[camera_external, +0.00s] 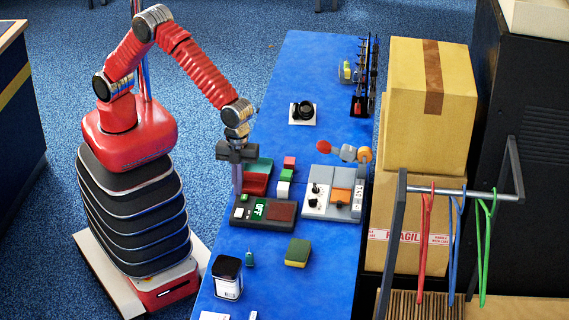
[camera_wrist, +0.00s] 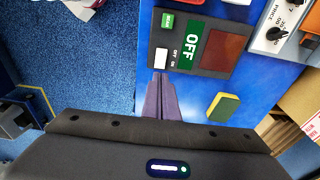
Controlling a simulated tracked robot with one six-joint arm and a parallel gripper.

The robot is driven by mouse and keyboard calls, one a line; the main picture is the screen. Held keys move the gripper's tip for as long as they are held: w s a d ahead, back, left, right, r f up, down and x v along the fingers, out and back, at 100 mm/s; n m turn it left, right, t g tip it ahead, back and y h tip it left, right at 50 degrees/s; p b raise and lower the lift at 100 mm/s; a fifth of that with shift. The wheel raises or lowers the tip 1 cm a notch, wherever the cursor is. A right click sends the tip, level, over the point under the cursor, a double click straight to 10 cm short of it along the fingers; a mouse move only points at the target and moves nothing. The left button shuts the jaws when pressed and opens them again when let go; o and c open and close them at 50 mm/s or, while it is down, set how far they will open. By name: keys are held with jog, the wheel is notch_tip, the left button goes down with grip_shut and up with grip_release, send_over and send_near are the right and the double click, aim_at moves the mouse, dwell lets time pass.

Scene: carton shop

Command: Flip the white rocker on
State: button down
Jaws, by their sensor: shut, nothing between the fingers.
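The white rocker (camera_wrist: 161,57) sits on a dark switch panel (camera_wrist: 159,39), with small OFF and ON labels beside it. A green display (camera_wrist: 193,46) on the panel reads OFF. In the external view the white rocker (camera_external: 238,212) is at the left end of the panel (camera_external: 262,225). My gripper (camera_external: 238,192) points down over the panel's left end. In the wrist view its shut fingers (camera_wrist: 160,78) end just below the rocker in the picture. Nothing shows between them. I cannot tell whether the tips touch the rocker or the panel.
A green button (camera_wrist: 167,20) and a brown-red plate (camera_wrist: 221,52) share the panel. A grey panel with knobs (camera_external: 317,205) stands to its right. A sponge (camera_external: 297,252), a black-lidded tin (camera_external: 228,277) and coloured blocks (camera_external: 284,189) are nearby.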

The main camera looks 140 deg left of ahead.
aim_at(238, 214)
jog(key=f, duration=0.7)
jog(key=shift+w+d+f, duration=0.25)
jog(key=shift+w+d, duration=0.1)
jog(key=shift+w, duration=0.05)
jog(key=shift+d+f, duration=0.1)
jog(key=shift+f, duration=0.1)
jog(key=shift+s, duration=0.15)
jog(key=shift+s+a, duration=0.45)
jog(key=shift+a, duration=0.15)
jog(key=shift+r, duration=0.25)
